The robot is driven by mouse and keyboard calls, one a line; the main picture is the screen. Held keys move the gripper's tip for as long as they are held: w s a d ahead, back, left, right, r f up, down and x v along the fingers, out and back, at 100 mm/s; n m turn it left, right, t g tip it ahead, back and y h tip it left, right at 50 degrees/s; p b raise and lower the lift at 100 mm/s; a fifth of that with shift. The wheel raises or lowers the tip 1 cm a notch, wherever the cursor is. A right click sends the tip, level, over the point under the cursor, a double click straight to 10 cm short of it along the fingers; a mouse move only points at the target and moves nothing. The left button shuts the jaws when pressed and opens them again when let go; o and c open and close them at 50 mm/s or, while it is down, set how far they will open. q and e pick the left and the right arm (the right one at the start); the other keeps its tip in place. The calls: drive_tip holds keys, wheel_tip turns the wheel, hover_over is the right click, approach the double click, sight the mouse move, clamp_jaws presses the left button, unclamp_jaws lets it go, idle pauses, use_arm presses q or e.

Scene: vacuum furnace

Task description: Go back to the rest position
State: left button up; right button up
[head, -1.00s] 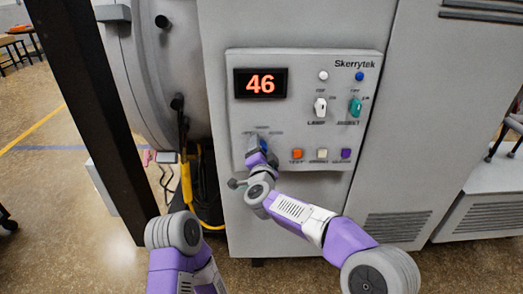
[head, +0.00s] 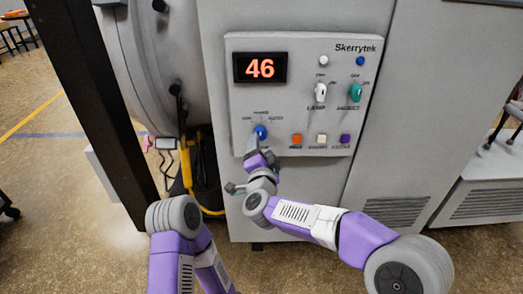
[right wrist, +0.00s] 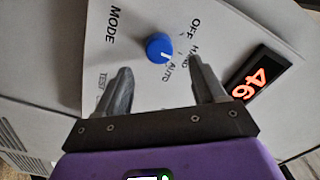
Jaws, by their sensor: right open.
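My right gripper (head: 252,148) is open and empty just below the blue mode knob (head: 261,132) on the control panel (head: 240,105). In the right wrist view the open fingers of the right gripper (right wrist: 161,74) stand apart, and the blue knob (right wrist: 158,47) shows beyond them, between the fingertips in the picture and clear of both. The knob's white mark points towards the AUTO label. My left arm shows at the lower left of the head view, but its gripper is not in view.
The red display (head: 260,67) reads 46. A lamp switch (head: 321,92), a teal switch (head: 355,92) and an orange button (head: 297,139) are on the panel. A black post (head: 95,110) and a yellow hose (head: 186,180) stand left.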

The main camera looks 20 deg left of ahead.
drive_tip(key=shift+s, duration=0.2)
idle(0.3)
drive_tip(key=d+f+n+g+p, duration=0.15)
drive_tip(key=d+f, duration=0.25)
drive_tip(key=f, duration=0.5)
drive_tip(key=d+f+n+g+b, duration=0.1)
drive_tip(key=d+f+n+g, duration=0.2)
drive_tip(key=f, duration=0.7)
drive_tip(key=s+d+f+g+h+p, duration=0.1)
drive_tip(key=s+d+f+g, duration=0.1)
drive_tip(key=s+d+f, duration=0.4)
drive_tip(key=s+d+f+g, duration=0.2)
drive_tip(key=d+f+g, duration=0.15)
drive_tip(key=f, duration=0.55)
drive_tip(key=s+d+f+g, duration=0.3)
drive_tip(key=s+d+f, duration=0.1)
drive_tip(key=s, duration=0.7)
drive_tip(key=s+d+f+g+p, duration=0.1)
drive_tip(key=s+d+f+g, duration=0.3)
drive_tip(key=s, duration=0.8)
wheel_tip(320, 180, down, 2)
drive_tip(key=shift+d+f+n, duration=0.15)
drive_tip(key=shift+d+n, duration=0.3)
drive_tip(key=shift+d, duration=0.3)
